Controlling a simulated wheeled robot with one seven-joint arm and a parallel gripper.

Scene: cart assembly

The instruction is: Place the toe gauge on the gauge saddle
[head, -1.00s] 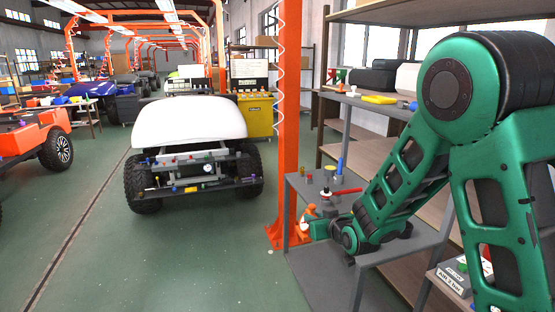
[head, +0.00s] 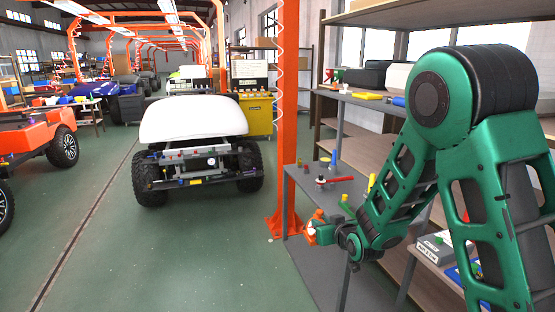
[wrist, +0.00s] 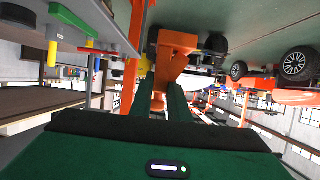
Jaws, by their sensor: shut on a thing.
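My gripper (head: 320,231) is at the left edge of the grey bench, low in the head view. It is shut on an orange piece, which looks like the toe gauge (wrist: 170,75); in the wrist view this piece stands between the dark green fingers (wrist: 158,100). In the head view the held piece (head: 312,228) is small and partly hidden by the gripper. The white-topped cart (head: 194,120) stands apart, to the left, with a front bar (head: 195,181) carrying small coloured fittings and a round dial. I cannot tell which fitting is the gauge saddle.
An orange post (head: 289,120) rises between the cart and the bench. The grey bench (head: 320,270) carries a red-handled tool (head: 334,180) and small coloured pieces. Shelves (head: 350,100) stand behind it. Green floor (head: 190,250) in front of the cart is clear.

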